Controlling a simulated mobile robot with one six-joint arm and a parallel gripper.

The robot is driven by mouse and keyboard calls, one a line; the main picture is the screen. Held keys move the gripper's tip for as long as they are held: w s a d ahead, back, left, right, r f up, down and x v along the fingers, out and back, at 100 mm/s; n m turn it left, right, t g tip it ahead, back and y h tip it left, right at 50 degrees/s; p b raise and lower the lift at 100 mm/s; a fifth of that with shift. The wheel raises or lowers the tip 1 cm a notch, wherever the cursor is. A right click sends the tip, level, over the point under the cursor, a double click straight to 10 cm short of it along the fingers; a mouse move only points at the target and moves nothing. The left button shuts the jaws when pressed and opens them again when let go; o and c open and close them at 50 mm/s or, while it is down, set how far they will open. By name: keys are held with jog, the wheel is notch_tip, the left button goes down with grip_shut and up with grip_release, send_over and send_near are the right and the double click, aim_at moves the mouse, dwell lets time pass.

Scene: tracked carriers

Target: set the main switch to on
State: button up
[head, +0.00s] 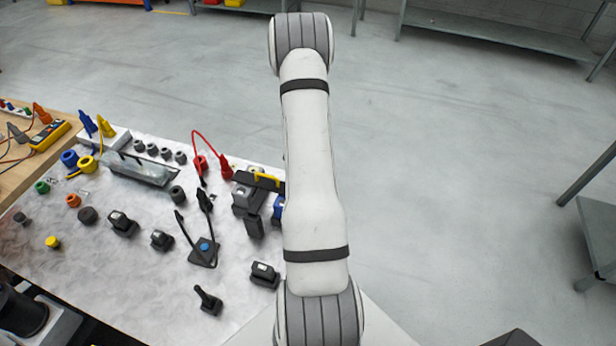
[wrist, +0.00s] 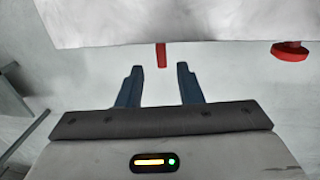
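My gripper (wrist: 160,70) shows in the wrist view with its two dark blue fingers apart and nothing held between them. A short red bar (wrist: 161,54) shows in line with the gap between the fingertips, at the edge of a pale surface (wrist: 190,18); I cannot tell its distance. A round red part (wrist: 290,51) is to its right. I cannot tell whether either belongs to the main switch, and no switch marking is legible. In the head view my arm covers part of the board, and I cannot make out my gripper there with certainty.
The head view shows a pale board (head: 110,280) with several knobs, black switches, a black lever on a plate with a blue button (head: 204,247) and a red cable (head: 208,140). A yellow meter (head: 49,134) lies on the wooden bench at left. The floor (head: 440,180) at right is clear.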

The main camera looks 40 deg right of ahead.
notch_tip(320, 180, up, 2)
jog(key=shift+w+a+r, duration=0.1)
jog(key=shift+w+r, duration=0.05)
jog(key=shift+r, duration=0.05)
jog(key=shift+s+f+p, duration=0.2)
jog(key=shift+f+p, duration=0.85)
jog(key=shift+f, duration=0.8)
jog(key=shift+s+f+p, duration=0.2)
jog(key=shift+f+p, duration=0.8)
jog(key=shift+f, duration=0.8)
jog(key=shift+c, duration=0.4)
grip_shut()
